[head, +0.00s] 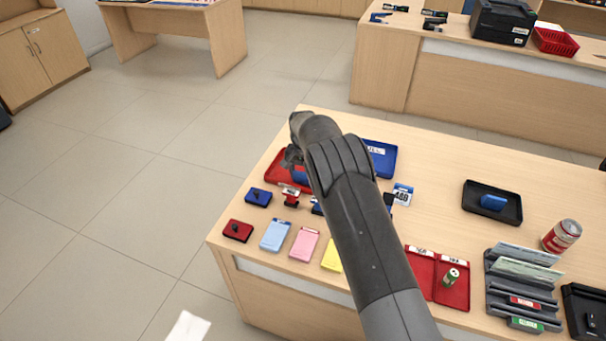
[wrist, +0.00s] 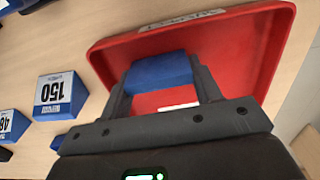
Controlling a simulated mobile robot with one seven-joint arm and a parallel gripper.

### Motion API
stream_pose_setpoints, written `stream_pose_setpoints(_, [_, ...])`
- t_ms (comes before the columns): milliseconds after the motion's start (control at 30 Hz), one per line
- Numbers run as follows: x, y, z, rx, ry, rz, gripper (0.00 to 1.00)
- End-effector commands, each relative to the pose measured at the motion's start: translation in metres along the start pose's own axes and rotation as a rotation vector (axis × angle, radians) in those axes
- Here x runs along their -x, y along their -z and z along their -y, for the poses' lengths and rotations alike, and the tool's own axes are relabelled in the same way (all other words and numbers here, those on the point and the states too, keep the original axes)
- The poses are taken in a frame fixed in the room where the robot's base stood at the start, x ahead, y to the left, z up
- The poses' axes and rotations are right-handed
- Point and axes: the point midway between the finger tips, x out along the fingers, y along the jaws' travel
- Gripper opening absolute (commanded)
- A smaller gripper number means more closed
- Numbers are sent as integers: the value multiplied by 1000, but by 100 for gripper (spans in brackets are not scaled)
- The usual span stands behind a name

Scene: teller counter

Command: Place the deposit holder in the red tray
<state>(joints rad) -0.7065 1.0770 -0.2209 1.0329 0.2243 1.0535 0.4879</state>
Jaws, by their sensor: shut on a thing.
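The red tray (head: 277,168) lies at the far left corner of the counter, partly hidden by my arm. It fills the upper middle of the wrist view (wrist: 251,40). My gripper (wrist: 161,82) is shut on the blue deposit holder (wrist: 160,70), which sits between the two fingers over the tray's floor. I cannot tell whether the holder touches the tray. In the head view, a bit of the blue holder (head: 300,174) shows beside my arm, and the fingers are mostly hidden.
A blue tray (head: 380,158) stands right of the red one. Number blocks (wrist: 58,94) and small blue (head: 258,197) and red (head: 238,230) items lie close by. A black tray (head: 492,203) and a can (head: 562,236) are farther right.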

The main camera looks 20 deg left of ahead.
Motion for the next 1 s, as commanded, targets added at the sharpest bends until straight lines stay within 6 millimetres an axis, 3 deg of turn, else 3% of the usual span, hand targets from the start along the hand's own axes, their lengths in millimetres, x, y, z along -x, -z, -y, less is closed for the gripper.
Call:
stream_pose_setpoints(133, [-3,0,0,0,-1,1,35])
stream_pose_setpoints(167, [-3,0,0,0,0,0,59])
stream_pose_setpoints(400, [-3,0,0,0,0,0,79])
stream_pose_setpoints(767, [6,0,0,0,1,-1,80])
stream_pose_setpoints(1000, [52,1,0,-1,3,-3,80])
